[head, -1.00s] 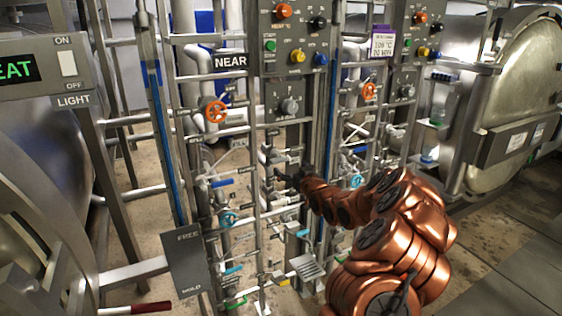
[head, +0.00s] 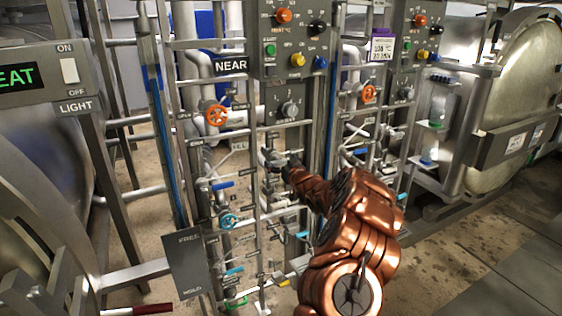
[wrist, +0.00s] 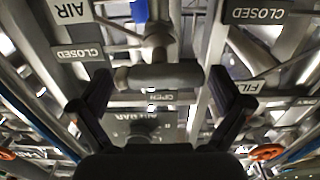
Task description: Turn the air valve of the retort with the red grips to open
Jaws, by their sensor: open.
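My gripper (head: 274,158) is at the pipe frame below the NEAR panel in the head view. In the wrist view my gripper (wrist: 160,82) is open, one finger on each side of a grey crossbar handle (wrist: 185,75). The handle lies across the gap between the fingers, with no clear grip on it. A label reading AIR (wrist: 70,11) and a CLOSED label (wrist: 77,53) appear upside down at upper left. An OPEN label (wrist: 170,96) is just below the handle. In the head view the handle is not clearly visible near my gripper. A dark red grip (head: 152,308) shows at lower left.
An orange handwheel (head: 216,114) and a light-blue handwheel (head: 228,221) sit left of my gripper. The control panel (head: 290,40) stands above it. Pipes and rails crowd closely around. Another CLOSED label (wrist: 258,12) is at upper right in the wrist view. Open floor (head: 470,240) lies to the right.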

